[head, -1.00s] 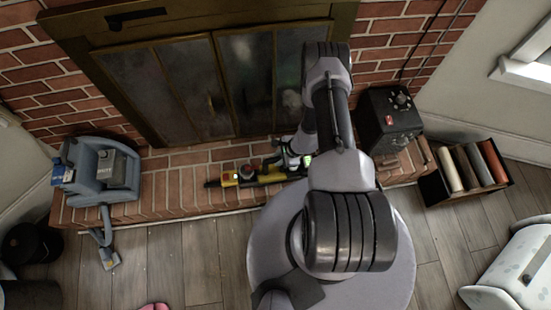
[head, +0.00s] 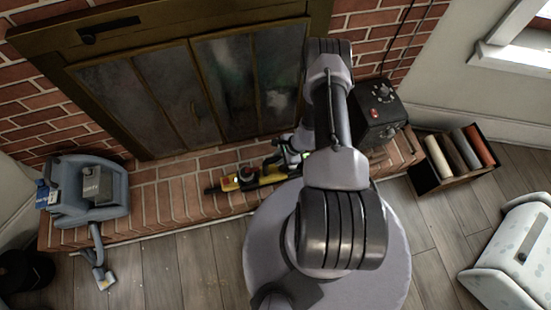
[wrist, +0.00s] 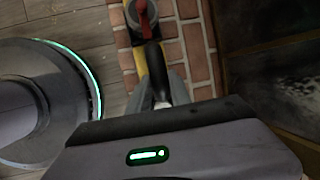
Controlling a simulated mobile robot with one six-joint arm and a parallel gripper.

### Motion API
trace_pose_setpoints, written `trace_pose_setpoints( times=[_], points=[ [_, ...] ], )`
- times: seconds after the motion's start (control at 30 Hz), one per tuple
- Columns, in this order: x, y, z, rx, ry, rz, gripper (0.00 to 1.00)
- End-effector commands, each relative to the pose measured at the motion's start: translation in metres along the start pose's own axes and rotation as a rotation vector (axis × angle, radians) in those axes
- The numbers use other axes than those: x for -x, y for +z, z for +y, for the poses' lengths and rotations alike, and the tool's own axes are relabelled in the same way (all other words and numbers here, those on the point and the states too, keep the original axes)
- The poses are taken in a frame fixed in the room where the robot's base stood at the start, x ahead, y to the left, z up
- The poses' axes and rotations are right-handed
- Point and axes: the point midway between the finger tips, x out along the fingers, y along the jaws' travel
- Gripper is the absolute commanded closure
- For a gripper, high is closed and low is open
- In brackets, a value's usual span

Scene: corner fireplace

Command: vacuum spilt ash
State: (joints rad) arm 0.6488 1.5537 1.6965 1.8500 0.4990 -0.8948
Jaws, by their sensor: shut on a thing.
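My gripper (wrist: 160,92) is shut on the dark handle of a yellow and black tool (wrist: 131,62) with a red knob. In the head view the tool (head: 246,179) lies along or just over the brick hearth, its black end pointing left; I cannot tell whether it touches the bricks. My arm hides its right part. A blue-grey machine (head: 118,208) with a hose stands on the hearth's left end, and its floor nozzle (head: 104,279) rests on the planks. Faint pale specks (head: 212,279) show on the floor; I cannot tell if they are ash.
The brick hearth (head: 165,196) runs below closed fireplace doors (head: 148,100). A black box with knobs (head: 377,113) stands at its right end. A box of rolls (head: 455,185) and a white chest (head: 513,253) stand at right.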

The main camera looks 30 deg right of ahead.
Motion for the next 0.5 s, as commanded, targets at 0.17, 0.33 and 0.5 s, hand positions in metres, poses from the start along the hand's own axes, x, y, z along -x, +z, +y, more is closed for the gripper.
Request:
trace_pose_setpoints(
  times=[0.17,0.33,0.5],
  points=[
    [0.003,-0.008,-0.001,-0.001,-0.002,0.0,1.0],
    [0.01,-0.009,-0.002,-0.001,-0.002,0.0,1.0],
    [0.018,-0.006,-0.003,-0.001,-0.002,0.0,1.0]
  ],
)
